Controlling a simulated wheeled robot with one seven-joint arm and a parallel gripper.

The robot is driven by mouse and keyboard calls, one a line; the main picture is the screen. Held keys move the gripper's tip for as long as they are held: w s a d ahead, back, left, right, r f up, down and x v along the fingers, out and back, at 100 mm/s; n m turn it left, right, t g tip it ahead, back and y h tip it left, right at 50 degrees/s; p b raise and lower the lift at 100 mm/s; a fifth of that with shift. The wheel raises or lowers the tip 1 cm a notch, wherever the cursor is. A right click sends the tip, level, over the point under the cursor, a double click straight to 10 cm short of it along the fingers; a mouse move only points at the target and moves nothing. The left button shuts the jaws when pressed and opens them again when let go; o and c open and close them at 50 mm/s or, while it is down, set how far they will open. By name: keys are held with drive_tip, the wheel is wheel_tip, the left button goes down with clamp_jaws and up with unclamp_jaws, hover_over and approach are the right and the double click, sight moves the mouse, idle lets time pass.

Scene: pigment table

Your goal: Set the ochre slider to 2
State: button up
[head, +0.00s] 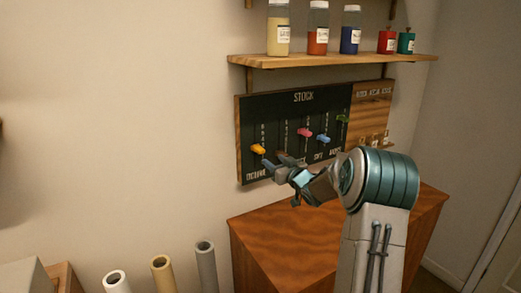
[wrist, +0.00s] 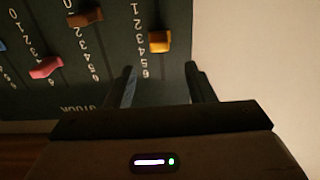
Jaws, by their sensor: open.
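The ochre slider's orange-yellow knob (head: 258,149) is at the far left of the dark STOCK board (head: 275,110). In the wrist view, where the board appears upside down, the ochre knob (wrist: 160,41) is at the upper right, beside about the 3 of its scale; the angle makes the exact mark uncertain. My gripper (head: 274,167) is in front of the board, to the lower right of the ochre knob in the head view. In the wrist view my gripper (wrist: 160,75) is open and empty, its fingers apart on either side of the ochre column, with the knob beyond the tips.
A brown knob (wrist: 85,17) and a pink knob (wrist: 45,67) are on neighbouring sliders. Blue (head: 323,139) and green (head: 342,118) knobs are farther right. A shelf (head: 330,60) with jars is above. A wooden cabinet (head: 290,235) stands below. The wall left of the board is clear.

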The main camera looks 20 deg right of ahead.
sight(262, 152)
drive_tip(key=w+p, duration=0.1)
drive_tip(key=w, duration=0.2)
drive_tip(key=w+a+p, duration=0.1)
drive_tip(key=w, duration=0.3)
drive_tip(key=w+a+p, duration=0.1)
drive_tip(key=w, duration=0.2)
drive_tip(key=shift+w, duration=0.35)
